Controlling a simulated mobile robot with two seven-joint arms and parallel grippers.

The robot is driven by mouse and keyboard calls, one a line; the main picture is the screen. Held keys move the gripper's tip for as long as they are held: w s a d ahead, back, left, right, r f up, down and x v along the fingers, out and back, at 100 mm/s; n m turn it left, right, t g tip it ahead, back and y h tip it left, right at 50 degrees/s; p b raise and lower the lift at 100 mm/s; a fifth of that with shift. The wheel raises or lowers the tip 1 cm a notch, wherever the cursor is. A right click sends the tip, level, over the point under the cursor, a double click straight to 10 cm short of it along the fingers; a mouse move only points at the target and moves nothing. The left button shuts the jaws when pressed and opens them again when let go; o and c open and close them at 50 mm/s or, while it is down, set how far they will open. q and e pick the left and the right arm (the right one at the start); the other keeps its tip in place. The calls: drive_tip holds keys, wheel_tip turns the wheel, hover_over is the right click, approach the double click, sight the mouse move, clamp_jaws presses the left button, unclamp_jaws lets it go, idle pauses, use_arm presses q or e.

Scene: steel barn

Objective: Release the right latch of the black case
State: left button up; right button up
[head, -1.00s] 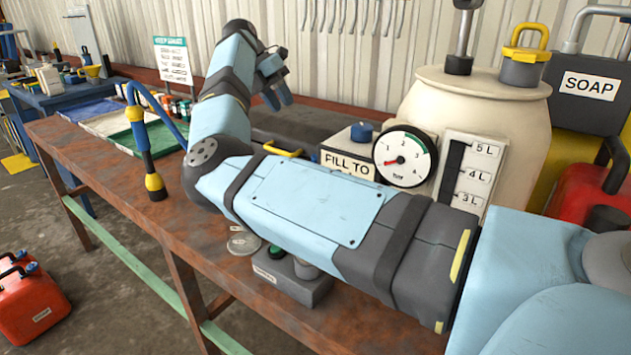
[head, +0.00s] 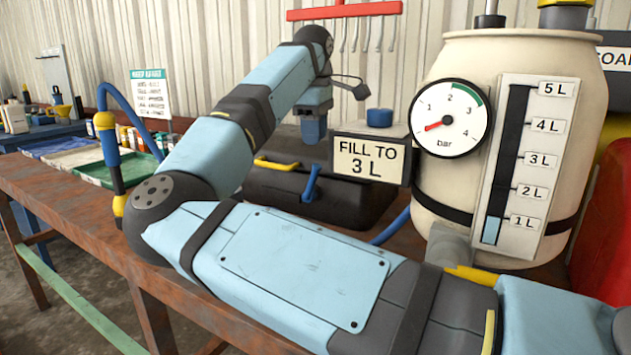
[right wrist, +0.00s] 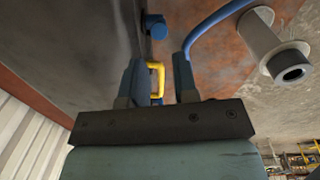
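The black case (head: 350,200) lies on the rusty bench, with a yellow handle (head: 275,163) on its lid. A blue lever (head: 311,183), apparently the right latch, stands tilted at its front side. My right arm hides the case's left front. My right gripper (head: 314,130) points down above the case, clear of the lever. In the right wrist view the fingers of my right gripper (right wrist: 157,78) are apart with nothing held. The yellow handle (right wrist: 155,70) shows beyond the gap, and a blue piece (right wrist: 155,27), likely the latch, lies further up. My left gripper is not in view.
A cream tank (head: 465,80) with a gauge and level scale stands right of the case. A "FILL TO 3 L" sign (head: 370,160) stands close beside the gripper. A blue hose (head: 390,226) runs between case and tank. A grey flanged pipe (right wrist: 275,50) shows in the wrist view.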

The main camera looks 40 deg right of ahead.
sight(315, 173)
drive_tip(key=f+b, duration=0.1)
drive_tip(key=f, duration=0.5)
drive_tip(key=f+b, duration=0.1)
drive_tip(key=f, duration=0.2)
drive_tip(key=shift+w+d+f+b, duration=0.1)
drive_tip(key=shift+w+d+b, duration=0.05)
drive_tip(key=shift+d+b, duration=0.15)
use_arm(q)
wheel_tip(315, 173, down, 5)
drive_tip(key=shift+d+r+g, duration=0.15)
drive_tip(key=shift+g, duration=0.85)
use_arm(e)
clamp_jaws()
